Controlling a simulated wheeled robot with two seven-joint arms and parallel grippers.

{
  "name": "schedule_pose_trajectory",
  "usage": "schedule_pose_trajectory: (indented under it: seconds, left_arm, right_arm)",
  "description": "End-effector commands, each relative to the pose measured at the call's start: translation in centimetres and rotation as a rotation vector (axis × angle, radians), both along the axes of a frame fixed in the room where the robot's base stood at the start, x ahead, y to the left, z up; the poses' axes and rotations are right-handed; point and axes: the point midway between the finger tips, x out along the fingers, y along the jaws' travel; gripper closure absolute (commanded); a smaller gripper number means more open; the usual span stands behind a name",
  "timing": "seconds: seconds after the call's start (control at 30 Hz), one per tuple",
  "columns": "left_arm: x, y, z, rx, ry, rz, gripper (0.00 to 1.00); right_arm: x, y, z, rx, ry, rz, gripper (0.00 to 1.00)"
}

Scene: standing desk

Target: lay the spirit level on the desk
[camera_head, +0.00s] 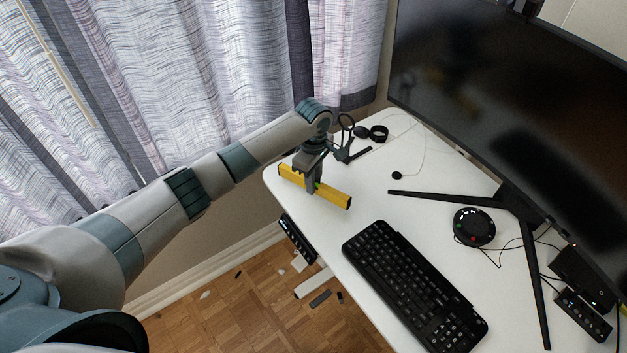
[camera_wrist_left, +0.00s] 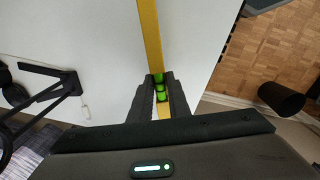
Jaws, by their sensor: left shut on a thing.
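The yellow spirit level (camera_head: 335,197) is at the left corner of the white desk (camera_head: 360,207), seen in the head view. My left gripper (camera_head: 315,187) is shut on it near its middle, from above. In the left wrist view the level (camera_wrist_left: 150,40) runs up from between the fingers of my left gripper (camera_wrist_left: 160,90), with green vials showing at the grip. I cannot tell whether the level touches the desk top or is slightly above it. My right gripper is not in view.
A black keyboard (camera_head: 412,285) lies to the right of the level. A monitor stand (camera_head: 520,210), a round black device (camera_head: 473,227) and a headset-like item (camera_head: 372,133) are on the desk. The desk's left edge is close to the level.

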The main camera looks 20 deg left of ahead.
Motion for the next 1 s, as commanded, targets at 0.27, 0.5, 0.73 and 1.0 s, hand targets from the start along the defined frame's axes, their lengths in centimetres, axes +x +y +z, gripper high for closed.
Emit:
schedule_pose_trajectory:
  seconds: [0.27,0.5,0.73,1.0]
  left_arm:
    - [0.0,0.0,-0.3,0.000,0.000,0.000,1.00]
    - [0.0,0.0,-0.9,0.000,0.001,0.001,1.00]
    - [0.0,0.0,-1.2,0.000,0.000,0.000,1.00]
    - [0.0,0.0,-1.2,0.000,0.000,0.000,0.65]
  right_arm:
    - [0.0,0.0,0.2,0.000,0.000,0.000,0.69]
    - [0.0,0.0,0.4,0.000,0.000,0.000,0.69]
    - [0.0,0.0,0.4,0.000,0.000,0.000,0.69]
    - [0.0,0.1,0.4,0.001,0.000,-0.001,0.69]
